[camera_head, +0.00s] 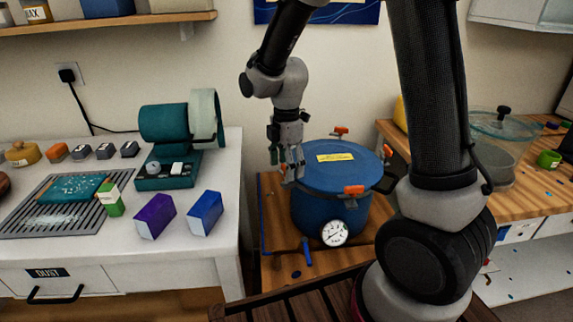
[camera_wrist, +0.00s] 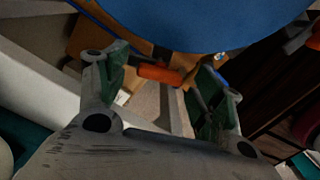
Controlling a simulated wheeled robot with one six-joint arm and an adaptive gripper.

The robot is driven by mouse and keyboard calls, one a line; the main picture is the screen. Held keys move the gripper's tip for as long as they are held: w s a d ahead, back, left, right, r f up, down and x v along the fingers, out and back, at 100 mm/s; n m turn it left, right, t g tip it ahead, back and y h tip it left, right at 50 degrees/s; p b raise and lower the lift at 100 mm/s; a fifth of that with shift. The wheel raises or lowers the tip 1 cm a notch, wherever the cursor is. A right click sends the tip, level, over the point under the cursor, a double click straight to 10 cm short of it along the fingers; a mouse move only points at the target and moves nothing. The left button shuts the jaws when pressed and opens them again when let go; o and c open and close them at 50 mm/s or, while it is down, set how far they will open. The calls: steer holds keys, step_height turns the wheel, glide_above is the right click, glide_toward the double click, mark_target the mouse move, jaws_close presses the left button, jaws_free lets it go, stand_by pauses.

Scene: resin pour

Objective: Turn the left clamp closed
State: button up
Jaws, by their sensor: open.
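A blue pressure pot (camera_head: 328,215) with a blue lid (camera_head: 335,180) stands on a wooden surface in the head view. Orange-handled clamps sit around its rim: a back one (camera_head: 340,131), a right one (camera_head: 387,151) and a front one (camera_head: 353,190). My gripper (camera_head: 291,165) is at the pot's left rim, pointing down, and hides most of the left clamp there. In the wrist view my gripper (camera_wrist: 160,75) is open, and the left clamp's orange handle (camera_wrist: 158,74) lies between its two fingers, crosswise. I cannot tell whether either finger touches it.
A white round gauge (camera_head: 334,233) is on the pot's front, and a blue valve handle (camera_head: 306,251) is low beside it. A white bench (camera_head: 120,262) at left holds purple and blue boxes and a teal machine (camera_head: 165,123). A clear lidded vessel (camera_head: 500,150) stands at right.

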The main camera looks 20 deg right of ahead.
steer(key=c, duration=1)
steer(key=shift+m, duration=0.4)
steer(key=m, duration=0.8)
steer(key=shift+m, duration=0.3)
steer(key=m, duration=0.8)
steer(key=shift+m, duration=0.4)
